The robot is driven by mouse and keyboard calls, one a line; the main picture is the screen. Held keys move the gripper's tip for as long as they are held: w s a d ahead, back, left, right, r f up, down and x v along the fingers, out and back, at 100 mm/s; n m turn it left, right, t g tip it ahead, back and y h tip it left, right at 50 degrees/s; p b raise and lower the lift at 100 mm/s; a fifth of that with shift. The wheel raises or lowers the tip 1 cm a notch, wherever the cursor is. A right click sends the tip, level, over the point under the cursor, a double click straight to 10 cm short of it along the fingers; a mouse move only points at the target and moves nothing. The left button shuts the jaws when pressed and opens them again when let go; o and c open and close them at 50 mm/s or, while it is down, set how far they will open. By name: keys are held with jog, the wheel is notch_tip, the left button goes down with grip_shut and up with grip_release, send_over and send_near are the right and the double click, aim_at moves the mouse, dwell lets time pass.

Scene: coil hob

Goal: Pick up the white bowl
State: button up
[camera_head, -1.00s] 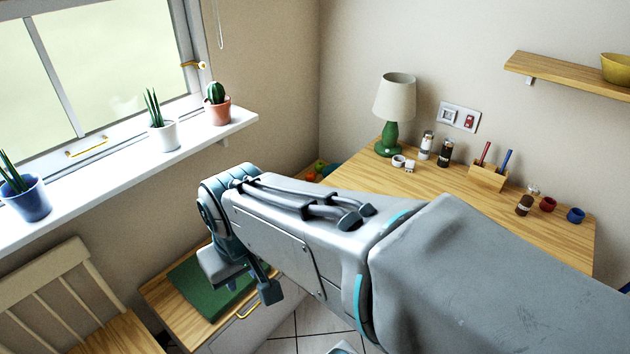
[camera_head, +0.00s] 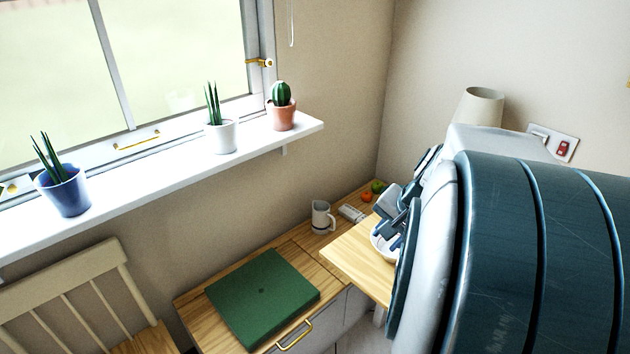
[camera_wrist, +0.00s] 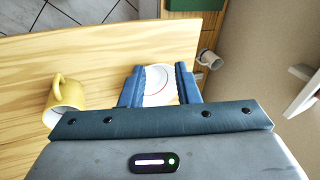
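The white bowl (camera_head: 382,248) is near the corner of the wooden table in the head view, partly hidden by my gripper and arm. In the wrist view the white bowl (camera_wrist: 158,84) shows between and beyond my fingers, its sides partly covered by them. My gripper (camera_wrist: 159,80) has its two blue fingers spread apart, with the bowl in the gap. In the head view my gripper (camera_head: 393,215) is just above the bowl. I cannot tell whether the fingers touch it.
A yellow mug (camera_wrist: 66,92) is on the table to the left of my fingers in the wrist view. A lower counter holds a green board (camera_head: 262,292), a white jug (camera_head: 321,217) and small fruit (camera_head: 367,196). A lamp (camera_head: 482,104) stands behind my arm.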

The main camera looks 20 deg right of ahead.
jog(key=s+d+f+m+t+b, duration=0.1)
jog(key=d+f+m+b, duration=0.3)
jog(key=d, duration=0.7)
jog(key=shift+m+h, duration=0.3)
jog(key=shift+m, duration=0.5)
jog(key=x, duration=0.8)
jog(key=shift+f, duration=0.45)
jog(key=shift+d+b+x, duration=0.15)
jog(key=shift+b+x, duration=0.15)
jog(key=shift+x, duration=1)
jog(key=shift+d+b+x, duration=0.15)
jog(key=shift+b+x, duration=0.1)
jog(key=shift+x, duration=1.05)
jog(key=shift+s, duration=0.15)
grip_shut()
